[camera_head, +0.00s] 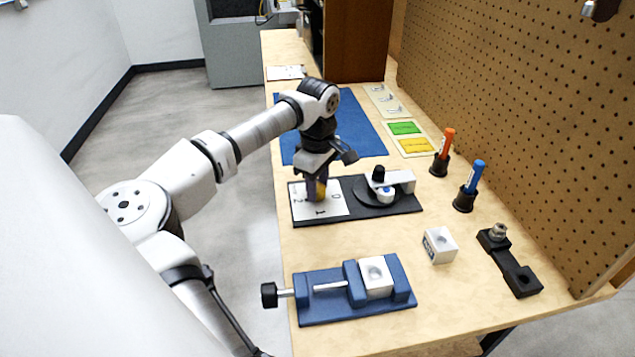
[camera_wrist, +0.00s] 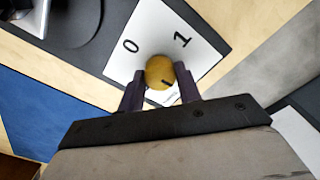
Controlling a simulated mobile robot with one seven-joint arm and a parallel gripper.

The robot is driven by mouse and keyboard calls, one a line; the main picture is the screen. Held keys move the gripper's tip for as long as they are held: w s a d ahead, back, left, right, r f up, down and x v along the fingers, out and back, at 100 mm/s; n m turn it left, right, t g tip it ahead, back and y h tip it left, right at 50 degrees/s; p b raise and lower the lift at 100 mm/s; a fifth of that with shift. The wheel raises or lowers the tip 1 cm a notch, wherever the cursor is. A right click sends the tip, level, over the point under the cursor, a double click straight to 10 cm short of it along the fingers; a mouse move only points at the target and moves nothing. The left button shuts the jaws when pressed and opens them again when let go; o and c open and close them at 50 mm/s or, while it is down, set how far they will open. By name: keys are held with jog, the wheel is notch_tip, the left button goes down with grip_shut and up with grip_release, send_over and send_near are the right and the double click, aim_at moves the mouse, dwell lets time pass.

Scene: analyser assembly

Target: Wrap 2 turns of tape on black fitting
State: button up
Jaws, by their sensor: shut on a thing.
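My gripper (camera_head: 318,190) points down over a white card (camera_head: 335,208) printed with numbers. In the wrist view its two fingers (camera_wrist: 159,76) are shut on a round yellow knob (camera_wrist: 160,71) with a small dark mark. The card (camera_wrist: 196,62) lies beneath, with 0 and 1 readable. To the right on the same black base (camera_head: 405,206) is a dark round disc (camera_head: 364,193). On the disc stand a small black cylindrical piece (camera_head: 378,174), perhaps the black fitting, and a white roll-like piece with a blue centre (camera_head: 386,194), perhaps the tape. I cannot tell whether tape is on the black piece.
A blue vise (camera_head: 345,308) holding a white block stands in front. A loose white block (camera_head: 440,246), a black bracket with a metal fitting (camera_head: 511,262), and orange (camera_head: 447,142) and blue (camera_head: 475,176) markers stand to the right. A blue mat (camera_head: 358,130) lies behind; a pegboard (camera_head: 520,110) bounds the right.

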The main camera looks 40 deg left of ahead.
jog(key=shift+m, duration=0.5)
jog(key=o, duration=1)
notch_tip(320, 180, up, 14)
dwell(0.5)
